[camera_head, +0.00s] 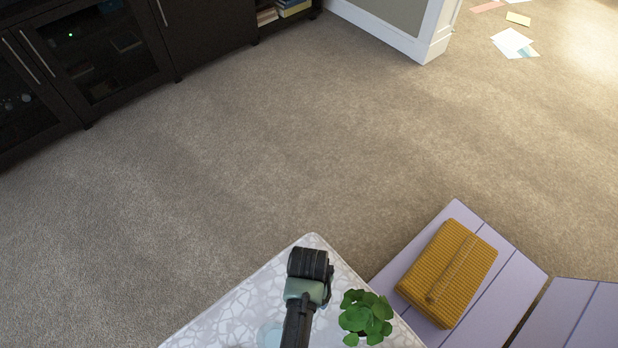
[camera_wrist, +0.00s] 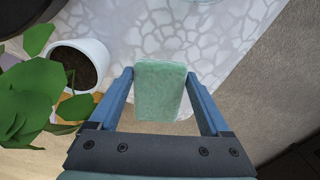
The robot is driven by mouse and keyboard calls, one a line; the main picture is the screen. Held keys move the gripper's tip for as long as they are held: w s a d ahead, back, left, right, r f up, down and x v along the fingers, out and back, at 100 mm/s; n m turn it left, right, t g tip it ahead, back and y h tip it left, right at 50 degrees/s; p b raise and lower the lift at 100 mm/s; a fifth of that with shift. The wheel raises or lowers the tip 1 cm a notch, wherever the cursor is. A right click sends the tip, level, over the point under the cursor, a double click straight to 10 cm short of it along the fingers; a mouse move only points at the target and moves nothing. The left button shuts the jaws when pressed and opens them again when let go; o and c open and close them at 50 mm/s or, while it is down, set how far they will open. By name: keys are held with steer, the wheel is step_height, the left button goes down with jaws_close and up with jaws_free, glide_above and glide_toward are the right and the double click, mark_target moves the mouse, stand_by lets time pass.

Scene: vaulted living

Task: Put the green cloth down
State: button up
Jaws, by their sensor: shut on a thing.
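The green cloth (camera_wrist: 158,92) is a pale green, folded, block-like piece in the wrist view. My gripper (camera_wrist: 160,76) is shut on it, with one blue finger at each side. Beyond the cloth is a white table top with a grey mosaic pattern (camera_wrist: 120,35). The same table top (camera_head: 232,312) is at the bottom of the head view, with my arm above it. I cannot make out the cloth in the head view. Whether the cloth touches the table cannot be told.
A leafy plant (camera_head: 366,318) stands on the table right of my arm; its white pot (camera_wrist: 84,62) shows in the wrist view. A lilac bench (camera_head: 490,318) bears a mustard cushion (camera_head: 448,272). Carpet is clear beyond.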

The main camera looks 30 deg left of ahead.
steer(key=shift+f+b, duration=3.35)
steer(key=shift+b, duration=0.45)
steer(key=shift+f+b, duration=0.3)
steer(key=shift+f, duration=0.3)
steer(key=o, duration=1.3)
step_height(320, 180, up, 13)
steer(key=p, duration=0.5)
steer(key=shift+p, duration=0.3)
